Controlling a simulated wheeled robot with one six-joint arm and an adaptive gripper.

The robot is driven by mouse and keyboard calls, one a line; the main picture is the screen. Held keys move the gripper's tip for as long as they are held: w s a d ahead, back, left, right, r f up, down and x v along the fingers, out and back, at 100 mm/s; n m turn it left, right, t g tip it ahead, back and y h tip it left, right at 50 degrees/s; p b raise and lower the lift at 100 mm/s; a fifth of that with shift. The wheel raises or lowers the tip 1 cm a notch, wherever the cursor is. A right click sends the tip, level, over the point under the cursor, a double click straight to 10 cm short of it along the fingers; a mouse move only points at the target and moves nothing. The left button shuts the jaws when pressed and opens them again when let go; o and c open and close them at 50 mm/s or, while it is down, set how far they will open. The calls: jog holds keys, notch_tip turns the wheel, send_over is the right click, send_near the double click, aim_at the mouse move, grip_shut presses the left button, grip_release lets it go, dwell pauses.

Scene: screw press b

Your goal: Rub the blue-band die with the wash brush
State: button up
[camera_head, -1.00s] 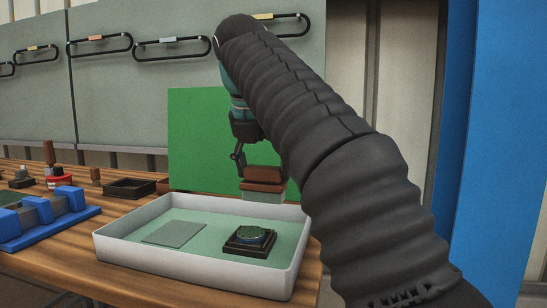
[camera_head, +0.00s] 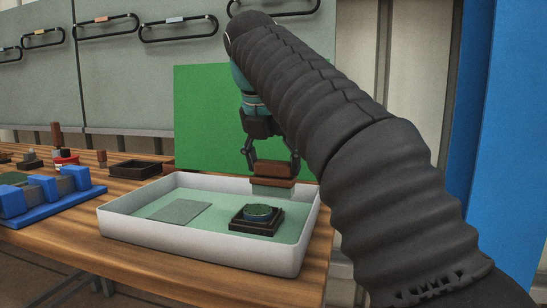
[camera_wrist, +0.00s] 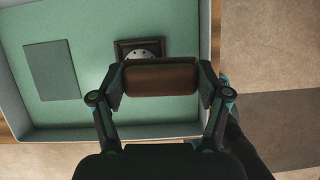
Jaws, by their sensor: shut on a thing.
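My gripper (camera_head: 272,160) is shut on the brown handle of the wash brush (camera_head: 272,170). The brush hangs upright over the back right part of the white tray, with its pale bristle block below the handle. In the wrist view the brush handle (camera_wrist: 161,77) lies between my two fingers. A round die (camera_head: 260,212) sits in a dark square holder (camera_head: 240,222) on the tray floor, in front of and below the brush. In the wrist view the die (camera_wrist: 140,50) is partly hidden by the brush. I cannot make out a blue band on it.
The white tray (camera_head: 190,239) has a green floor with a flat grey-green plate (camera_head: 180,211) at left. A green panel (camera_head: 210,110) stands behind it. A blue fixture (camera_head: 45,205) and a dark open box (camera_head: 135,170) are to the left.

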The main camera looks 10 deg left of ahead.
aim_at(262, 176)
notch_tip(262, 176, down, 2)
jog(key=shift+f+b, duration=0.1)
jog(key=shift+b, duration=0.3)
jog(key=a+p, duration=0.5)
jog(key=shift+w, duration=0.25)
jog(key=shift+a+f+b, duration=0.2)
jog(key=shift+a+b, duration=0.1)
jog(key=shift+w+a, duration=0.1)
jog(key=shift+a, duration=0.4)
jog(key=shift+f+b, duration=0.3)
jog(key=shift+f, duration=0.2)
jog(key=shift+d, duration=0.15)
jog(key=shift+s+d+f+b, duration=0.15)
jog(key=shift+d+b, duration=0.2)
jog(key=shift+d, duration=0.7)
jog(key=shift+s+d+f+b, duration=0.15)
jog(key=shift+d+b, duration=0.15)
jog(key=shift+d, duration=0.75)
jog(key=shift+r, duration=0.1)
